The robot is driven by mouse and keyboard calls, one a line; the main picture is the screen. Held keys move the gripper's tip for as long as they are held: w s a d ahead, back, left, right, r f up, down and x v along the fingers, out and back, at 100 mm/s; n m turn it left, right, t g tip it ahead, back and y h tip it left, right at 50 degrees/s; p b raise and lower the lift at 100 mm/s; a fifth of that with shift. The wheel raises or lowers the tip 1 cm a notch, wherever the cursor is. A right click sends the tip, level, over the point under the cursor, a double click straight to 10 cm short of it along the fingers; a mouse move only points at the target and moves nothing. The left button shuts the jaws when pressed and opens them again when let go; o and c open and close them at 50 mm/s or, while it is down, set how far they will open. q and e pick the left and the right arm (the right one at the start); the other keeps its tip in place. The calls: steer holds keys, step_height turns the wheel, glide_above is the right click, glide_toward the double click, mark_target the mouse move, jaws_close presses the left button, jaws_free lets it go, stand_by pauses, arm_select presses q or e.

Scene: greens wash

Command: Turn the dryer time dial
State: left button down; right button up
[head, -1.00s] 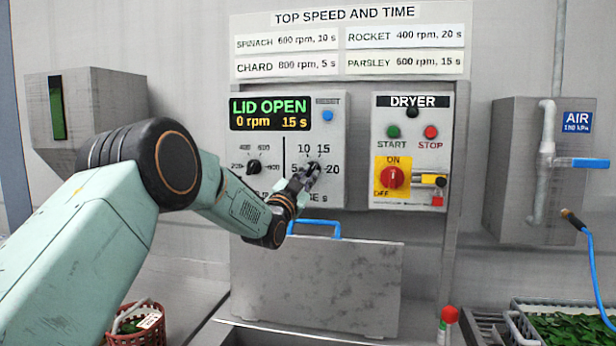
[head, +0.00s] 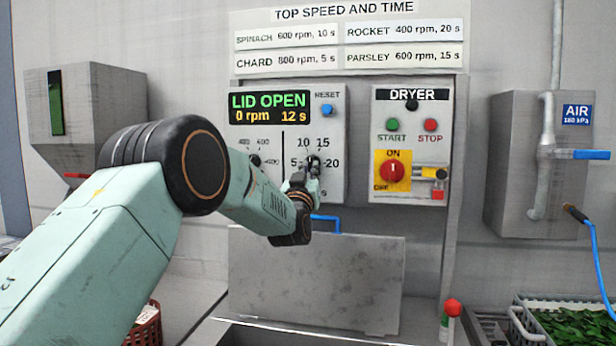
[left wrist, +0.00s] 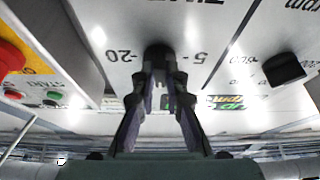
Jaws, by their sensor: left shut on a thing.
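The time dial (head: 314,161) is a small black knob with marks 5, 10, 15 and 20 around it, on the grey control panel. My left gripper (head: 306,178) is at the dial, shut on it, and partly hides it in the head view. In the left wrist view the two fingers close around the black time dial (left wrist: 158,54), between the marks 20 and 5. The display (head: 269,108) reads LID OPEN, 0 rpm, 12 s. My right gripper is not in view.
The speed dial (head: 255,160) is left of the time dial, partly behind my arm. A blue reset button (head: 327,110) is above. The dryer box (head: 411,147) with start, stop and a red switch is to the right. A grey lid (head: 316,280) with a blue handle stands below.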

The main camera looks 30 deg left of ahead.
arm_select(q)
steer(key=n+y, duration=0.1)
steer(key=n, duration=0.1)
steer(key=n+g+y, duration=0.1)
steer(key=n, duration=0.1)
steer(key=r+n+y, duration=0.1)
steer(key=n, duration=0.2)
steer(key=shift+d+g+y, duration=0.2)
steer(key=shift+g+y, duration=0.1)
steer(key=shift+n, duration=0.4)
steer(key=c, duration=1.8)
jaws_free()
steer(key=o, duration=0.4)
steer(key=shift+f, duration=0.2)
steer(key=shift+f, duration=0.2)
steer(key=v, duration=1.1)
steer(key=shift+s+d+r, duration=0.15)
steer(key=shift+s+d, duration=0.1)
steer(key=shift+s, duration=0.2)
